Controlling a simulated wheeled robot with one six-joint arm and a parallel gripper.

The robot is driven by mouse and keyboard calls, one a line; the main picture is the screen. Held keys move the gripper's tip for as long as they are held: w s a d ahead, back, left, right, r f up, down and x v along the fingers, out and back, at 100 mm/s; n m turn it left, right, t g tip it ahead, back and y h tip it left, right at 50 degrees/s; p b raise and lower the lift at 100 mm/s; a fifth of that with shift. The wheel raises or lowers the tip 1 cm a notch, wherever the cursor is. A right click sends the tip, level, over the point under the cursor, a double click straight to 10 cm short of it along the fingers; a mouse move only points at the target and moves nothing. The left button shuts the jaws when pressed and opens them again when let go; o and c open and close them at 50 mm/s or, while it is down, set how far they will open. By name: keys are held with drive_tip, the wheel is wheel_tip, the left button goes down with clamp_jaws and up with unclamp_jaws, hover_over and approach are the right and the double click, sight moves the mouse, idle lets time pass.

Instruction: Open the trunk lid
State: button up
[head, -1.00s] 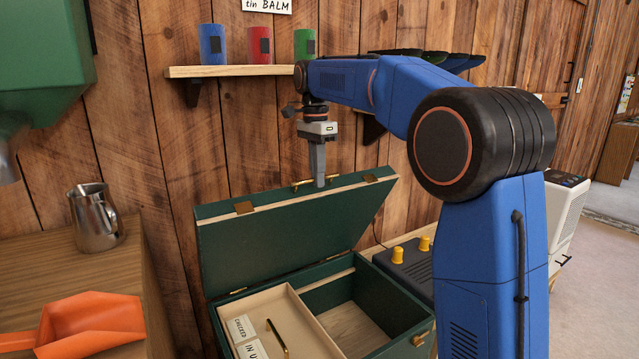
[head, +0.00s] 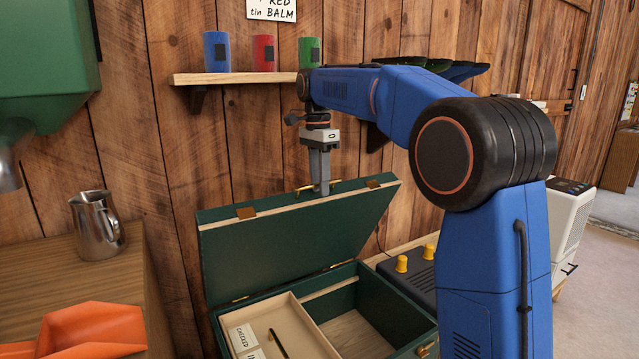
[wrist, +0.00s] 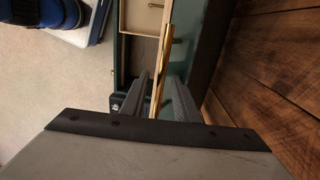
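The green trunk (head: 372,268) has its lid (head: 300,232) standing raised, leaning back toward the plank wall with its inner face showing. A brass handle (head: 302,188) sits at the lid's top edge. My gripper (head: 322,190) points down at that handle. In the wrist view, my gripper's two fingers (wrist: 161,78) stand apart on either side of a long brass-coloured bar (wrist: 167,45), with gaps visible beside it. In the head view the fingertips partly cover the handle.
Inside the trunk is a pale tray (head: 299,342) with labels and a small brass handle. A wall shelf (head: 240,78) with tins is close behind my arm. A bench with a metal jug (head: 97,225) and orange scoop (head: 95,328) stands left. A dark box with yellow knobs (head: 408,274) is right.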

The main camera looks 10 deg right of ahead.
drive_tip(key=shift+r, duration=0.1)
wheel_tip(320, 180, up, 12)
drive_tip(key=shift+w+a, duration=0.15)
drive_tip(key=shift+w, duration=0.2)
drive_tip(key=shift+c, duration=0.3)
drive_tip(key=c, duration=0.5)
drive_tip(key=shift+d+f, duration=0.25)
drive_tip(key=shift+d, duration=0.1)
clamp_jaws()
drive_tip(key=s+d+f+m+t+y, duration=0.1)
drive_tip(key=s+d+f+m+t, duration=0.2)
drive_tip(key=d+m, duration=0.5)
drive_tip(key=s+d+f+m+t+y, duration=0.1)
drive_tip(key=d+f+m+t, duration=0.3)
drive_tip(key=d, duration=0.8)
drive_tip(key=s+d+f+m+t+y, duration=0.1)
drive_tip(key=d+f+m+t, duration=0.1)
drive_tip(key=d+f+m, duration=0.6)
drive_tip(key=w+a+f+n, duration=0.1)
drive_tip(key=w+f+n, duration=0.1)
drive_tip(key=w, duration=0.7)
drive_tip(key=shift+w+a+f, duration=0.15)
drive_tip(key=shift+f, duration=0.1)
